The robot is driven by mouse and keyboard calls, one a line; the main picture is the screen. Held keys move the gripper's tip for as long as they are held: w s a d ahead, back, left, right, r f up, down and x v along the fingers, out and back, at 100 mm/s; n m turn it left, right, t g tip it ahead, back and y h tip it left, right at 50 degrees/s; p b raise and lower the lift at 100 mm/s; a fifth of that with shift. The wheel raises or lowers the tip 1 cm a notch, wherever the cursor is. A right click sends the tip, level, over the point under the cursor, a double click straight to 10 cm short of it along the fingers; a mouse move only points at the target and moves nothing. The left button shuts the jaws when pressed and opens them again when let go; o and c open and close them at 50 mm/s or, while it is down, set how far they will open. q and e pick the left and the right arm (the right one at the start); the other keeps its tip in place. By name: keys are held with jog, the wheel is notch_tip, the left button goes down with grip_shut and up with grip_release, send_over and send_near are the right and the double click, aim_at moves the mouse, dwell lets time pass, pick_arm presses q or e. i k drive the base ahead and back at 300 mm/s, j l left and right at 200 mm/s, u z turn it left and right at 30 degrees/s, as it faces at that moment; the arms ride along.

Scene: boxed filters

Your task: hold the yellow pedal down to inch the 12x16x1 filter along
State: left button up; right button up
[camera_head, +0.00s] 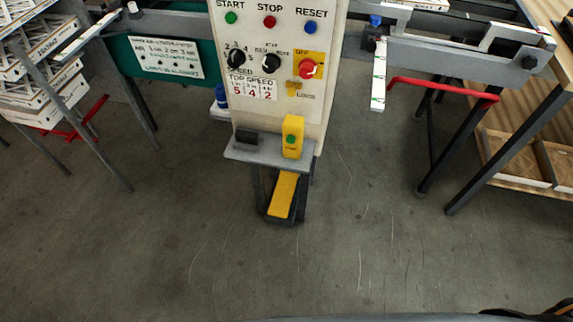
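The yellow pedal (283,195) is low at the foot of the control cabinet (270,90), just above the floor. Nothing is seen touching it. A yellow box with a green button (292,137) stands on a small grey shelf above it. I cannot pick out the 12x16x1 filter by its size; no size label is legible. Stacked white framed pieces (40,60) stand at the left edge. Neither gripper is recognisable in this view. Dark shapes at the bottom right corner may be part of my body.
The cabinet carries START, STOP and RESET buttons and knobs. A conveyor frame (450,60) with a red bar (440,88) runs right. A wooden bench (535,115) stands at the right. The concrete floor (290,265) before the pedal is clear.

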aim_at(281, 203)
jog(key=i+j+z, duration=0.15)
jog(key=j, duration=0.3)
jog(key=i+j+z, duration=0.2)
jog(key=j, duration=0.3)
jog(key=i+j+z, duration=0.15)
jog(key=j, duration=0.35)
jog(key=j+z, duration=0.15)
jog(key=j, duration=0.35)
jog(key=i, duration=0.05)
